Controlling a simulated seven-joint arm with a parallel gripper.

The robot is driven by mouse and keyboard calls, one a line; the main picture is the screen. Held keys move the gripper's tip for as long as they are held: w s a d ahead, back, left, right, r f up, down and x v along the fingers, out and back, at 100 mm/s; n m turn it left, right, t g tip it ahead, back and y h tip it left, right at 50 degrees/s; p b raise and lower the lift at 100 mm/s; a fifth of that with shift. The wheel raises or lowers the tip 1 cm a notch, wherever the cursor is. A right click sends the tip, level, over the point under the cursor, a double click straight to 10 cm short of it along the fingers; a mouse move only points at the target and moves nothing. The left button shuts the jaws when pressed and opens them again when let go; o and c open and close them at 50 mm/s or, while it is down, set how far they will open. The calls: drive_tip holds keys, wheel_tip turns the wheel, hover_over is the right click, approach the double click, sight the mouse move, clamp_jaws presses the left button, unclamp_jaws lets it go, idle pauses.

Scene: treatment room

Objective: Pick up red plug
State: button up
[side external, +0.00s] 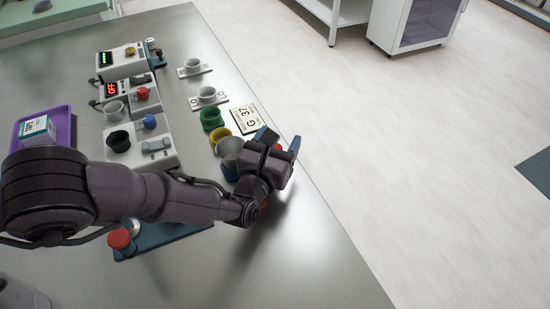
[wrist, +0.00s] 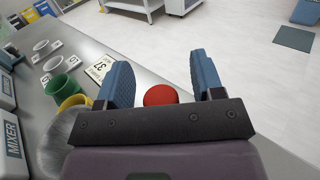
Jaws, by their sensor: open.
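A round red object (wrist: 161,95), which looks like the red plug, shows between the two blue fingers of my gripper (wrist: 161,72) in the wrist view. My gripper is open, with a gap on both sides of the red top. In the side view a small red part (side external: 278,147) shows at my gripper (side external: 280,141), near the table's right edge. The rest of it is hidden behind the gripper. I cannot tell how far the fingers reach down around it.
Green (side external: 211,119) and yellow (side external: 220,134) cups and a grey metal cup (side external: 230,150) stand left of my gripper. A red-topped item (side external: 120,238) stands at a blue tray (side external: 165,236). Devices and a purple tray (side external: 70,128) are further left.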

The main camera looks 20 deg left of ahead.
drive_tip(key=c, duration=1)
drive_tip(key=shift+c, duration=0.2)
drive_tip(key=shift+r, duration=0.1)
